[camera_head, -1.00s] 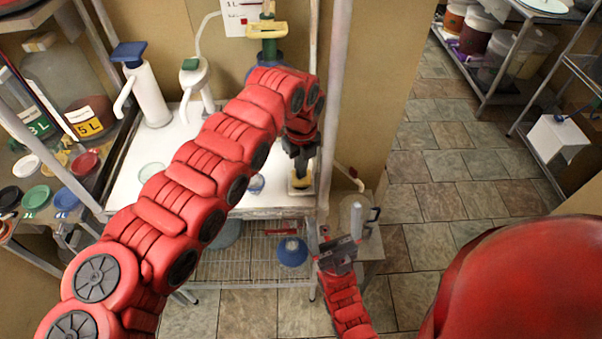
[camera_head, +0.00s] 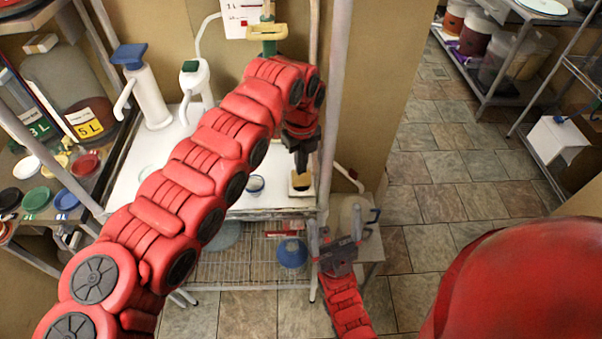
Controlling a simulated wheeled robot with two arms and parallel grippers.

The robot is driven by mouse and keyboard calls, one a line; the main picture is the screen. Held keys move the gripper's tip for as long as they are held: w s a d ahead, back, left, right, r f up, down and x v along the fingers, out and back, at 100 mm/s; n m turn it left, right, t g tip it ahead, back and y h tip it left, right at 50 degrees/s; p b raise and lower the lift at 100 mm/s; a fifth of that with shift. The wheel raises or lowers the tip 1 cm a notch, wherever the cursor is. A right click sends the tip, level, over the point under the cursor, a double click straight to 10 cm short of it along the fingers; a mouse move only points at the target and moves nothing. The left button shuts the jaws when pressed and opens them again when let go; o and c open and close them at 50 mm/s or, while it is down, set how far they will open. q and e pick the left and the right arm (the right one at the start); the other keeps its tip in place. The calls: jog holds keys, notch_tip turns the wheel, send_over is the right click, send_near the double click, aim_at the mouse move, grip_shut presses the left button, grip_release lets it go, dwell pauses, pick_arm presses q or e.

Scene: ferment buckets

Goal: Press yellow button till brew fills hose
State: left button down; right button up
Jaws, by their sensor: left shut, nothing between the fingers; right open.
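A yellow button (camera_head: 301,181) in a pale square housing sits at the right end of the white counter. My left gripper (camera_head: 301,166) is shut and empty, pointing down at the button. Its tips are at or just above the button; I cannot tell whether they touch. A thin pale hose (camera_head: 345,172) shows right of the shelf post; whether brew is in it is too small to tell. My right gripper (camera_head: 336,222) is open and empty, lower down at the small side table, near a blue-grey handle or clamp (camera_head: 374,215).
A metal post (camera_head: 334,110) stands close to my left gripper. A blue round vessel (camera_head: 292,252) sits on the wire shelf below.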

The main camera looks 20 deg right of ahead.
pick_arm(q)
jog(key=shift+f, duration=0.2)
jog(key=shift+f+b, duration=0.9)
jog(key=shift+f, duration=0.45)
jog(key=shift+r+p, duration=0.3)
jog(key=shift+r, duration=1.25)
jog(key=shift+r+p, duration=0.7)
jog(key=shift+r, duration=1.8)
